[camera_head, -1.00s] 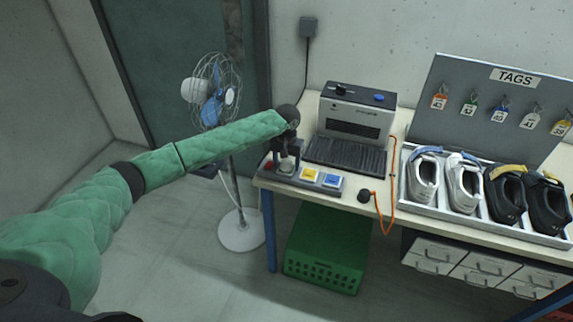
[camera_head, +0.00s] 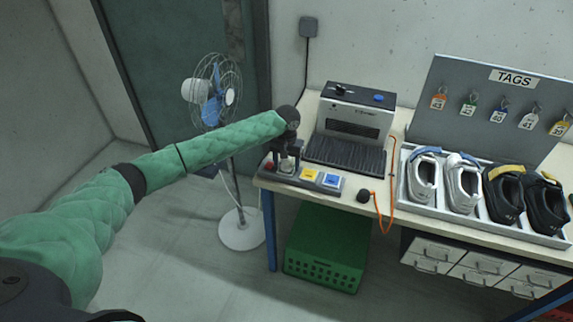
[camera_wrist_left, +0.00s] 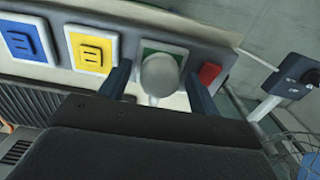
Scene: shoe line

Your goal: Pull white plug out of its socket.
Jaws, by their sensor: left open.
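The white plug (camera_wrist_left: 160,74) sits in the green-framed socket (camera_wrist_left: 178,50) of the power strip (camera_wrist_left: 130,18); the strip also shows in the head view (camera_head: 332,190). In the left wrist view my left gripper (camera_wrist_left: 157,85) is open, with one dark finger on each side of the plug and gaps visible. In the head view my left gripper (camera_head: 287,163) points down at the left end of the strip and hides much of the plug. My right gripper is not in view.
Yellow (camera_head: 309,174) and blue (camera_head: 330,180) sockets lie right of the plug, and a red switch (camera_wrist_left: 209,73) is beside it. A machine (camera_head: 353,120) stands behind. A black plug with an orange cord (camera_head: 364,196) lies right. A fan (camera_head: 215,100) stands left.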

